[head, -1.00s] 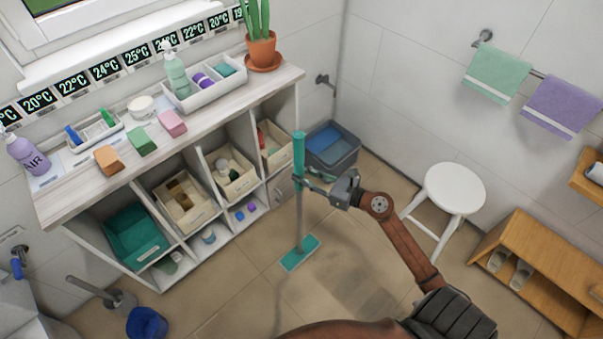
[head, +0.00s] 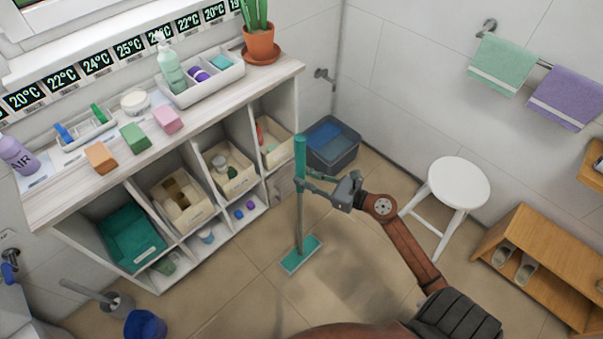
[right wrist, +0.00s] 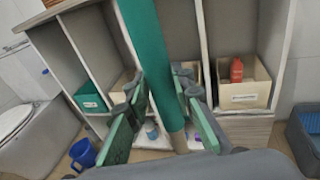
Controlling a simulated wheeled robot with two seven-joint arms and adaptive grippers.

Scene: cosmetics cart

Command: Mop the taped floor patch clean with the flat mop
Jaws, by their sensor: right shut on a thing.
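The flat mop stands upright, with a teal grip and grey pole (head: 300,190) and a flat teal head (head: 302,254) resting on the floor. My right gripper (head: 306,183) is shut on the mop's pole just under the teal grip. In the right wrist view the mop handle (right wrist: 156,60) runs between the gripper's fingers (right wrist: 160,105). A darker, smudged floor patch (head: 365,280) lies to the right of the mop head; no tape edge is clear to me. My left gripper is not in view.
A white shelf unit (head: 285,78) with bins stands to the left. A blue-grey crate (head: 333,145) is behind the mop. A white stool (head: 458,182) and a wooden shoe rack (head: 545,245) stand right. A blue bucket (head: 145,325) is at lower left.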

